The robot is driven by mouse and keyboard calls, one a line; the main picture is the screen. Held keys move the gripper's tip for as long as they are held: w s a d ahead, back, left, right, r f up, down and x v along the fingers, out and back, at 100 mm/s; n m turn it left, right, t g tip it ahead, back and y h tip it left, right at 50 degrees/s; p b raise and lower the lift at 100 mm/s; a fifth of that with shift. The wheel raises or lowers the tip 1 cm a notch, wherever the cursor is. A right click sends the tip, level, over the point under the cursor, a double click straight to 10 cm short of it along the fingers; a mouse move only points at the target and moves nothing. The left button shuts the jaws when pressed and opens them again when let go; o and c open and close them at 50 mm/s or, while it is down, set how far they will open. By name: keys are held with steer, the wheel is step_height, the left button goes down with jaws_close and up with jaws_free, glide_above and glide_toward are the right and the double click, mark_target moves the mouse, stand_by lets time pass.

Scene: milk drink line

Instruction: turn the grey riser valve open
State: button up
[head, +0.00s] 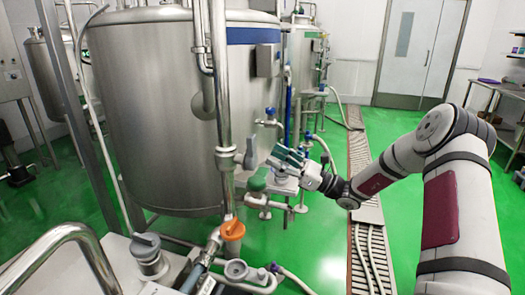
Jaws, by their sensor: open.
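A grey lever handle (250,152) stands upright beside the vertical steel pipe (222,100) in front of the large tank; I take it to be the grey riser valve. My gripper (284,159) is open, with green-tipped fingers pointing left toward this handle. It is a little to the right of the handle and appears apart from it. Nothing shows between the fingers. How the valve body joins the pipe is hard to make out.
An orange knob (232,229), a grey-capped valve (146,246) and a round grey fitting (236,269) are nearer. The large steel tank (150,110) fills the left. Green floor (325,240) is open at right.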

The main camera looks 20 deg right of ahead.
steer(key=shift+v, duration=1.55)
